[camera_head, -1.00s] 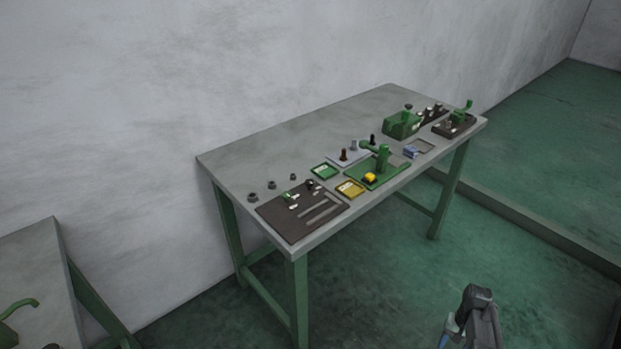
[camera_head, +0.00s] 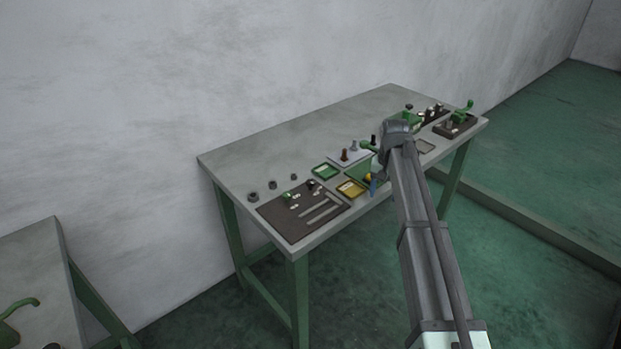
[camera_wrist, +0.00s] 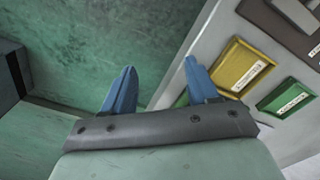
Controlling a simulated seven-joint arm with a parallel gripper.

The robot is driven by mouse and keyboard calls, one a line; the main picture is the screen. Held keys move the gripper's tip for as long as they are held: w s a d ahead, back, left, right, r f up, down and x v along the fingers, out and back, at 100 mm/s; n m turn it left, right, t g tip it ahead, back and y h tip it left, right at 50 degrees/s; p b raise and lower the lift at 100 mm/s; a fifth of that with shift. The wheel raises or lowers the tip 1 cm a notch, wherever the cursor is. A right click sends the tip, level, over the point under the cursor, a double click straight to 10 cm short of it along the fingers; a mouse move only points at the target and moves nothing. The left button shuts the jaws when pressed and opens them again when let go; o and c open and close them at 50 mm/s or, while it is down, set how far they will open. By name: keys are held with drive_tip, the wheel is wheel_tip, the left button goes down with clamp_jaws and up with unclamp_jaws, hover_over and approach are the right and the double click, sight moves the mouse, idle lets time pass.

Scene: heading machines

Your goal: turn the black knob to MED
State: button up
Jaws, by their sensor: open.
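A small black knob (camera_head: 311,184) sits at the back of the dark panel (camera_head: 286,222) on the near left part of the bench, with small white labels by it. The labels are too small to read, and other small dark knobs stand farther right, so I cannot tell for sure which knob is meant. My gripper (camera_wrist: 158,76) is open and empty, its blue fingers apart near the bench's front edge. In the head view its blue fingertip (camera_head: 373,186) shows beside the yellow tray, to the right of the dark panel. The wrist view shows no black knob.
Several grey nuts (camera_head: 272,185) lie behind the panel. The back left of the bench (camera_head: 245,160) is clear.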

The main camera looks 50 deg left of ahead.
drive_tip(key=s+a+r, duration=0.5)
drive_tip(key=a+r, duration=0.2)
drive_tip(key=a, duration=0.2)
wheel_tip(320, 180, up, 6)
drive_tip(key=n, duration=0.2)
hover_over(310, 182)
wheel_tip(310, 182, down, 13)
drive_tip(key=shift+w+r, duration=0.1)
drive_tip(key=shift+r, duration=0.1)
drive_tip(key=c, duration=1)
